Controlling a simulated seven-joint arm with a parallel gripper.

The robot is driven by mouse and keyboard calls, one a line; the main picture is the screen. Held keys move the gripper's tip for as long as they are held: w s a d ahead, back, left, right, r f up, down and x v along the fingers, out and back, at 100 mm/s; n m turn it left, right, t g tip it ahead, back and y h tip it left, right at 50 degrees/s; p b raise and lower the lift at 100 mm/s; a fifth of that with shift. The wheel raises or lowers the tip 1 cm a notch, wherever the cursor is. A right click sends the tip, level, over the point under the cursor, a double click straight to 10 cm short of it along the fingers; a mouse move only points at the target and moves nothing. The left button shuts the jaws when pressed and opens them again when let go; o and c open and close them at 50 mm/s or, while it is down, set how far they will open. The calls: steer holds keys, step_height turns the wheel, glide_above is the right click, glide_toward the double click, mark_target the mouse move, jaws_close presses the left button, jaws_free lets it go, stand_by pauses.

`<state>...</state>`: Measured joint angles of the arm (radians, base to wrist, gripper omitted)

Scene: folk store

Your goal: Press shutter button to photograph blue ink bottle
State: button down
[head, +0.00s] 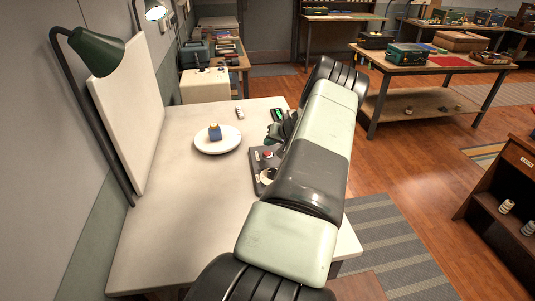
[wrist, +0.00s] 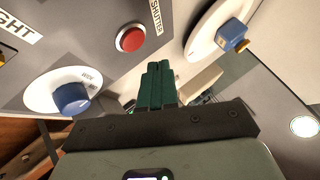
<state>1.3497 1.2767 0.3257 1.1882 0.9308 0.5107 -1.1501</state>
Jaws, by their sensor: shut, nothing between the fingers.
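The blue ink bottle (head: 214,134), with a yellow-orange top, stands on a round white disc (head: 230,149) on the table. In the wrist view the bottle (wrist: 231,34) is at the upper right on its disc (wrist: 200,45). The red shutter button (head: 267,155) is on a dark grey control panel; in the wrist view the button (wrist: 130,38) sits beside the word SHUTTER. My gripper (wrist: 157,68) is shut and empty, its green fingertips near the button and apart from it in the picture. My arm hides part of the panel and gripper in the head view.
A blue knob (wrist: 72,98) on a white dial is beside the button on the panel. A green lamp (head: 97,50) and a white backdrop board (head: 130,110) stand at the left. Small items (head: 240,112) lie behind the disc. The front of the white table (head: 180,220) is clear.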

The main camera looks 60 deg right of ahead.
mark_target(270, 154)
steer(key=shift+f, duration=0.95)
stand_by(1.4)
steer(key=shift+f, duration=0.4)
steer(key=shift+f, duration=0.45)
stand_by(0.7)
steer(key=shift+r, duration=0.85)
steer(key=shift+r, duration=2.55)
